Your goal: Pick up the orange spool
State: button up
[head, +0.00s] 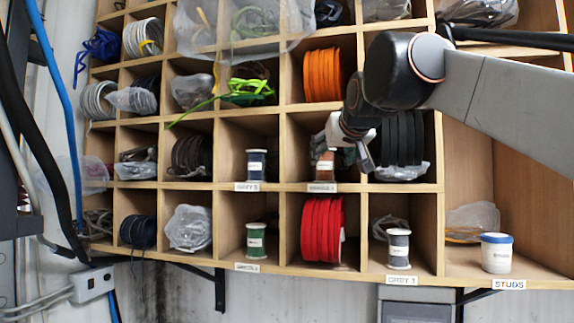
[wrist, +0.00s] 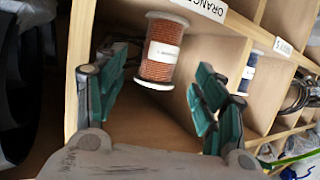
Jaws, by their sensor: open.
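The orange spool (wrist: 160,50) has orange-brown thread, pale rims and a white label. In the wrist view it stands in a wooden compartment, ahead of my gripper (wrist: 158,88) and roughly between the lines of its fingers. The green-padded fingers are spread apart with nothing held. In the head view the spool (head: 323,167) is partly hidden by my gripper (head: 352,140), which is at the front of that compartment. I cannot tell whether the fingers reach past the spool's near side.
Wooden dividers of the cubby shelf (head: 284,190) border the compartment closely. A dark blue spool (head: 256,165) stands in the compartment to the left, also visible in the wrist view (wrist: 249,73). Black rolls (head: 402,140) fill the right one. A red roll (head: 321,229) sits below.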

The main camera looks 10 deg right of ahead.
aim_at(327, 159)
jog(key=x, duration=0.2)
jog(key=shift+w+f, duration=0.1)
jog(key=shift+w, duration=0.25)
jog(key=p+x, duration=0.1)
jog(key=x, duration=0.4)
jog(key=shift+w+p, duration=0.1)
jog(key=shift+p, duration=0.3)
jog(key=c, duration=1.2)
